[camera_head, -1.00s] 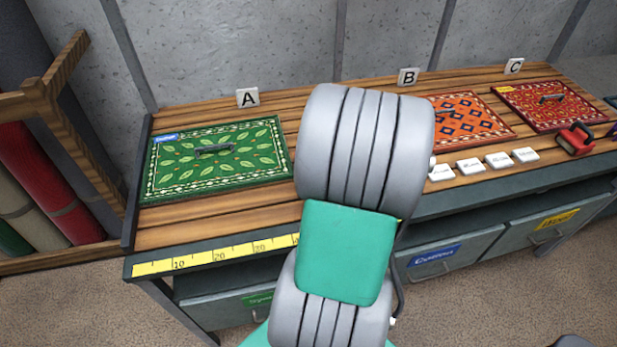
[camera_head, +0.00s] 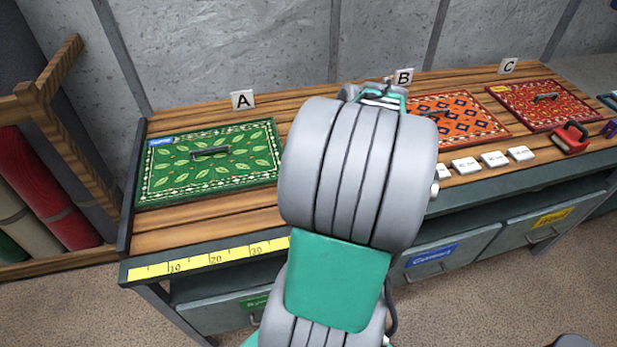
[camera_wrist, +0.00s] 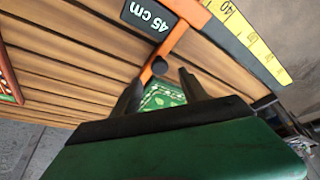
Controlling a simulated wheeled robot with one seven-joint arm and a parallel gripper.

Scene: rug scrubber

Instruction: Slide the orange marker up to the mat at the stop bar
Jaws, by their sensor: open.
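In the wrist view an orange marker (camera_wrist: 178,37) runs as a thin bar with a dark round knob at its near end; a dark plate reading "45 cm" lies beside it. My gripper (camera_wrist: 161,84) is open, its two dark fingers apart just short of the knob, with nothing held. A green patterned mat (camera_wrist: 163,96) shows between the fingers. In the head view a green leaf mat (camera_head: 170,190) with a dark handle lies at A on the bench. The marker is hidden there behind my arm. I cannot make out the stop bar.
A yellow ruler (camera_head: 195,262) runs along the bench's front edge. An orange mat (camera_head: 462,122) lies at B and a red mat (camera_head: 570,100) at C. Several white labelled blocks (camera_head: 495,159) and a red-handled tool (camera_head: 570,139) sit at right. Bare planks lie around the green mat.

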